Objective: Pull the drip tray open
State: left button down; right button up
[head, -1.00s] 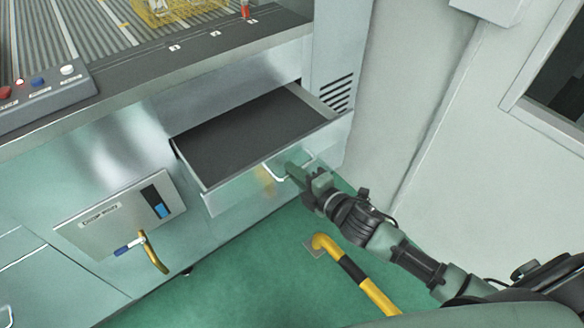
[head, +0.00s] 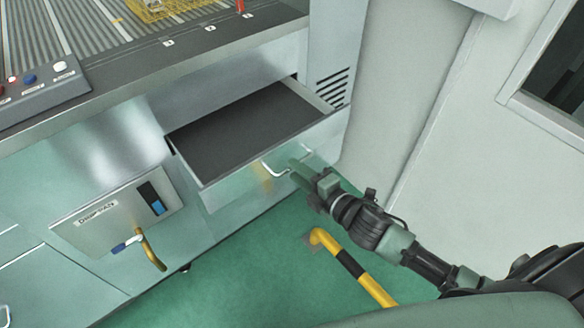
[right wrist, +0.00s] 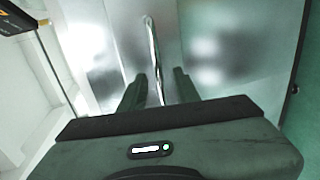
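The drip tray (head: 245,130) is a dark-bottomed metal drawer standing pulled out from the machine front in the head view. Its front panel carries a bright bar handle (head: 277,171). In the right wrist view the handle (right wrist: 153,50) runs up the picture. My right gripper (head: 297,174) is at the handle's right part. In the right wrist view its two fingers (right wrist: 159,88) stand apart, one on each side of the bar, with gaps showing; it is open. My left gripper is not in view.
A yellow and black floor rail (head: 350,265) stands below my right arm. A control box (head: 40,92) sits on the machine edge. Green floor (head: 240,270) is free in front.

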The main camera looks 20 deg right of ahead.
jog(key=v, duration=0.5)
jog(key=shift+f, duration=0.1)
dwell(0.3)
jog(key=s+d+f+m+g+h, duration=0.2)
jog(key=s+d+f+m, duration=0.15)
jog(key=f, duration=0.75)
jog(key=s+d+f+m+g+h, duration=0.1)
jog(key=s+d+f+m+g, duration=0.2)
jog(key=f, duration=0.7)
jog(key=s+d+f+m+g+h, duration=0.1)
jog(key=s+d+f+m+h, duration=0.2)
jog(key=f, duration=0.8)
jog(key=s+a+f+m+g, duration=0.2)
jog(key=s+f, duration=0.4)
jog(key=s, duration=0.4)
jog(key=s+a+f+m+g, duration=0.2)
jog(key=s+f, duration=0.4)
jog(key=s, duration=0.3)
jog(key=s+a+f+m+g, duration=0.1)
jog(key=s+f+m+g, duration=0.2)
jog(key=s+f+m, duration=0.3)
jog(key=s, duration=0.4)
jog(key=shift+s+a+g+y, duration=0.3)
jog(key=shift+s+a, duration=0.05)
jog(key=shift+a, duration=0.05)
